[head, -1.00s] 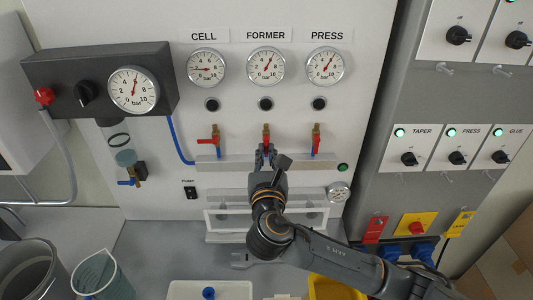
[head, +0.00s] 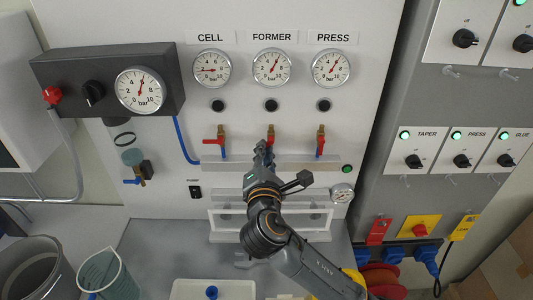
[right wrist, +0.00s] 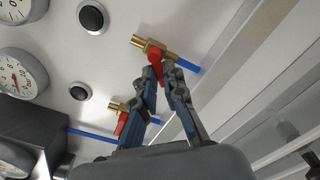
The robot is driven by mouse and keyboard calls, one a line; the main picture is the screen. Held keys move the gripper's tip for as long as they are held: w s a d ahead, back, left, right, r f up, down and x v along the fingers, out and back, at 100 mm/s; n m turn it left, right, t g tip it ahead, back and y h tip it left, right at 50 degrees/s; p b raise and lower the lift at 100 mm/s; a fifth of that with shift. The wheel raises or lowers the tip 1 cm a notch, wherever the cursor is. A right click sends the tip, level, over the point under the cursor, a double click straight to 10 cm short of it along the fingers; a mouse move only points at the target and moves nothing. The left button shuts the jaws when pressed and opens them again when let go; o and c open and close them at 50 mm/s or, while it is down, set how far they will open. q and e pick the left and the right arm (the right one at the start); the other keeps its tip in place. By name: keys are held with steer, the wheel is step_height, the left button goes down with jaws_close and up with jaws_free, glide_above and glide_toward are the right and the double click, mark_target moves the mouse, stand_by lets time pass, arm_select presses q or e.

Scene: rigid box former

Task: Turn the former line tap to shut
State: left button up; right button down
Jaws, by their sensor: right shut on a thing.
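The former line tap (head: 270,131) is the middle of three brass taps on the white panel, below the FORMER gauge (head: 272,68). Its red handle shows just above my right gripper (head: 264,151) and points roughly downward; its lower end is hidden by the fingers. In the right wrist view the fingertips (right wrist: 162,76) are shut on the red handle (right wrist: 154,63), beside the brass tap body (right wrist: 152,47). The FORMER gauge needle points up and to the right. My left gripper is not in view.
The cell tap (head: 221,141) stands to the left with its red handle pointing left. The press tap (head: 321,140) stands to the right with its handle down. A grey rail (head: 300,163) runs below the taps. A dark regulator box (head: 60,75) juts out at the left.

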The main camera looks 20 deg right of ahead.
steer(key=m, duration=0.4)
steer(key=shift+a+r+m, duration=0.25)
steer(key=shift+r+m, duration=0.05)
steer(key=shift+w+r+m+b, duration=0.1)
steer(key=shift+r+m+b, duration=0.15)
steer(key=shift+m, duration=0.7)
steer(key=shift+r+m+b, duration=0.1)
steer(key=shift+m+b, duration=0.2)
steer(key=shift+m, duration=0.65)
steer(key=c, duration=1.4)
jaws_free()
steer(key=shift+r, duration=0.1)
steer(key=shift+s+a, duration=0.1)
steer(key=shift+s, duration=0.1)
steer(key=v, duration=1.1)
steer(key=shift+s+a, duration=0.1)
steer(key=shift+s, duration=0.2)
